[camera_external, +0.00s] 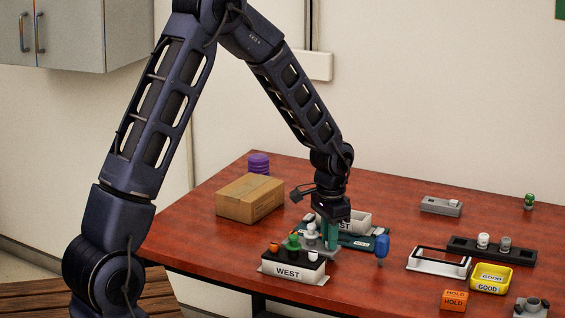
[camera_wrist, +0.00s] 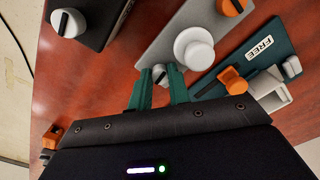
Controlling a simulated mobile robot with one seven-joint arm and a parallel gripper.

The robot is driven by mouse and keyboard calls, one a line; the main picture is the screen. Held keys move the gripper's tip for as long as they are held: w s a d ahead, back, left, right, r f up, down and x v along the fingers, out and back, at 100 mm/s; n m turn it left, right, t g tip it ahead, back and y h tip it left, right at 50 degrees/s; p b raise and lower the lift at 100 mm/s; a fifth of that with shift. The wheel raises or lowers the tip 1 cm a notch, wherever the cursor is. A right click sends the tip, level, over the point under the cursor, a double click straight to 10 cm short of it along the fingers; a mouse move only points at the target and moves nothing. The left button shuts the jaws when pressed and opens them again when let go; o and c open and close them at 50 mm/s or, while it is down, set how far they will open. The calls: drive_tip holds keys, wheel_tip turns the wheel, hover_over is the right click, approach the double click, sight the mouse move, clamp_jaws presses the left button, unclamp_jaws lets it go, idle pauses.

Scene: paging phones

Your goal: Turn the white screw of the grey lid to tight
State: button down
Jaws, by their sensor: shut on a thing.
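The grey lid (camera_wrist: 224,30) lies under my gripper in the wrist view, with a large round white knob (camera_wrist: 193,47) and an orange screw (camera_wrist: 232,7) on it. My gripper (camera_wrist: 160,76) has green fingers, shut on a small white screw (camera_wrist: 159,73) at the lid's near edge. The fingers hide most of that screw, and I cannot tell how far it is turned. In the external view, my gripper (camera_external: 331,236) points down at the grey lid (camera_external: 313,242), behind the WEST box (camera_external: 290,270).
A teal tray labelled FREE (camera_wrist: 250,65) lies right of the lid in the wrist view. A cardboard box (camera_external: 250,198) stands left of my arm. A blue-handled tool (camera_external: 381,249) stands to the right, with a yellow GOOD bin (camera_external: 491,268) beyond.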

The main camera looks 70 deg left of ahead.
drive_tip(key=shift+m, duration=0.5)
drive_tip(key=c, duration=1.3)
unclamp_jaws()
wheel_tip(320, 180, up, 11)
drive_tip(key=shift+f, duration=0.15)
